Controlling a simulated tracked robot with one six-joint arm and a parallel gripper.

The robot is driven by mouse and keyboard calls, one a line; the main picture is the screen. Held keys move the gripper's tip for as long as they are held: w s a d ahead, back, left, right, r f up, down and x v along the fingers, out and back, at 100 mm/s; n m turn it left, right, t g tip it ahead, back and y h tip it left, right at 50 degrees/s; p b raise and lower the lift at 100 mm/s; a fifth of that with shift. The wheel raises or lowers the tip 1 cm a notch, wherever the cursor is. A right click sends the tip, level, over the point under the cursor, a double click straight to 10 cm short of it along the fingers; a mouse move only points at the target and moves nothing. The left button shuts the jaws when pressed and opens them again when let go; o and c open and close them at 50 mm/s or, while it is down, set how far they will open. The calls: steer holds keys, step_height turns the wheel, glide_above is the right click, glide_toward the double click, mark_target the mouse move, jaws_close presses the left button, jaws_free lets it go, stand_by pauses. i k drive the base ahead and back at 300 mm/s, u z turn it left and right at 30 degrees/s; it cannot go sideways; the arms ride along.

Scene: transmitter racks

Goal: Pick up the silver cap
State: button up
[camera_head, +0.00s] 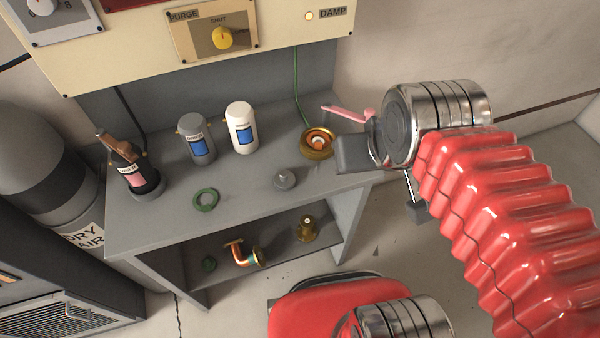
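The silver cap (285,179) is a small grey disc with a raised knob. It sits on the top of the grey bench, right of a green ring. My gripper (335,122) is at the bench's right end, up and to the right of the cap and apart from it. Nothing hides the cap.
A brass fitting (318,143) stands close to my gripper. The green ring (206,199), white canister (241,127), grey canister (196,139) and black canister (134,171) share the bench top (245,190). Brass and copper fittings (243,253) lie on the lower shelf.

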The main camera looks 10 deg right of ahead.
mark_target(284, 180)
steer(key=z, duration=0.15)
steer(key=k, duration=1.55)
steer(key=u, duration=0.95)
steer(key=i, duration=1)
